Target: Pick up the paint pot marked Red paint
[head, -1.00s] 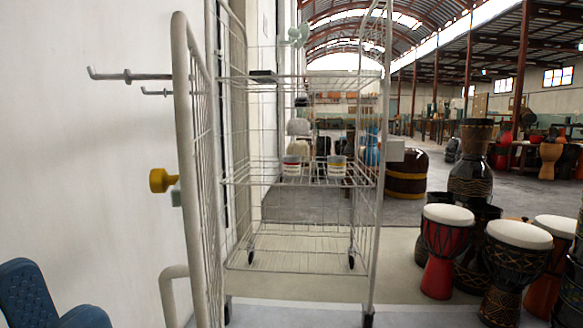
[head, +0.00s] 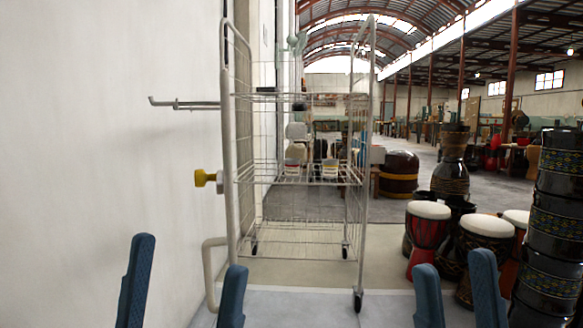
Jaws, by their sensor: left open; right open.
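Two small pale paint pots stand upright on the middle shelf of a wire trolley. The left pot (head: 292,166) has a reddish band, and the right pot (head: 329,168) has a yellowish band; their lettering is too small to read. My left gripper (head: 190,253) is open and empty at the lower left, in front of the trolley. My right gripper (head: 454,260) is open and empty at the lower right, in front of the drums. Both are well apart from the pots.
The wire trolley (head: 227,150) has side frames and an open front. Goblet drums (head: 428,211) and a tall dark stack (head: 553,215) crowd the right.

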